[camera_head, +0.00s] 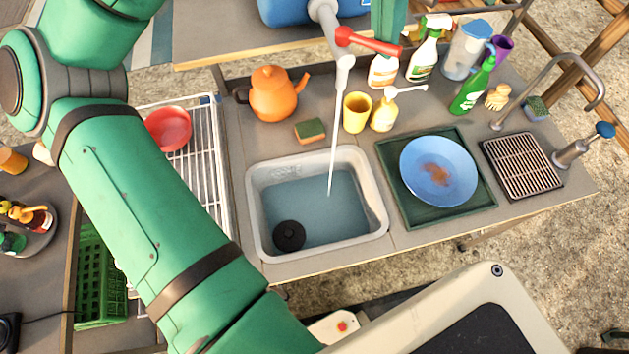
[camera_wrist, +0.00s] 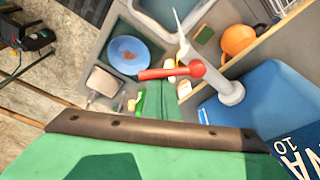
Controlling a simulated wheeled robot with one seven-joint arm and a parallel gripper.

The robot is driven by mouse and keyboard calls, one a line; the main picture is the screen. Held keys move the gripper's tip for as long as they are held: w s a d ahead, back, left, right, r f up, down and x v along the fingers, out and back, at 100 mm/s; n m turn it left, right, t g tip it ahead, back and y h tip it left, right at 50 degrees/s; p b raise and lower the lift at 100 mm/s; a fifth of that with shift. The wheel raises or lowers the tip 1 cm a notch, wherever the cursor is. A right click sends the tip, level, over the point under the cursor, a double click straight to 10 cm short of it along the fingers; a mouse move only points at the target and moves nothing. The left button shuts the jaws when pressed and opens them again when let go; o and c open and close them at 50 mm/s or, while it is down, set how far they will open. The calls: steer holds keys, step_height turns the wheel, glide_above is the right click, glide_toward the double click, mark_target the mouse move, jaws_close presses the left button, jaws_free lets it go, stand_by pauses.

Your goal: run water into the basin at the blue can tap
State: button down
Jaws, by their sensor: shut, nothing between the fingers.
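The blue can (camera_head: 300,10) is partly cut off at the top of the head view. Its white tap (camera_head: 327,14) has a red lever (camera_head: 368,40) pointing right. A thin pale stream falls from the spout into the basin (camera_head: 378,215), which holds bluish water and a round black object (camera_head: 289,236). In the wrist view, the can (camera_wrist: 235,105) and lever (camera_wrist: 170,73) also show. My gripper (camera_wrist: 150,131) fills the bottom of that view as a green body with a brown edge; it is shut and empty. Its fingertips are not clear; I cannot tell whether it touches the lever.
An orange kettle (camera_head: 274,95), a sponge (camera_head: 310,130) and a yellow cup (camera_head: 357,110) stand behind the basin. A blue plate (camera_head: 415,160) lies on a green tray to the right. Several bottles stand right of the tap. A white rack (camera_head: 203,150) is left of the basin.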

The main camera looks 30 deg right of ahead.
steer(key=v, duration=0.4)
steer(key=shift+s+d+r, duration=0.25)
steer(key=shift+s+r, duration=0.05)
steer(key=shift+r, duration=0.05)
stand_by(0.3)
steer(key=shift+s+a, duration=0.4)
steer(key=shift+a, duration=0.5)
steer(key=shift+s+a, duration=0.45)
steer(key=shift+a, duration=0.45)
steer(key=shift+s+a, duration=0.4)
steer(key=shift+a, duration=0.5)
steer(key=shift+a+x, duration=0.25)
steer(key=shift+x, duration=0.9)
steer(key=shift+a+x, duration=0.25)
steer(key=shift+x, duration=0.9)
steer(key=shift+s, duration=0.15)
stand_by(1.8)
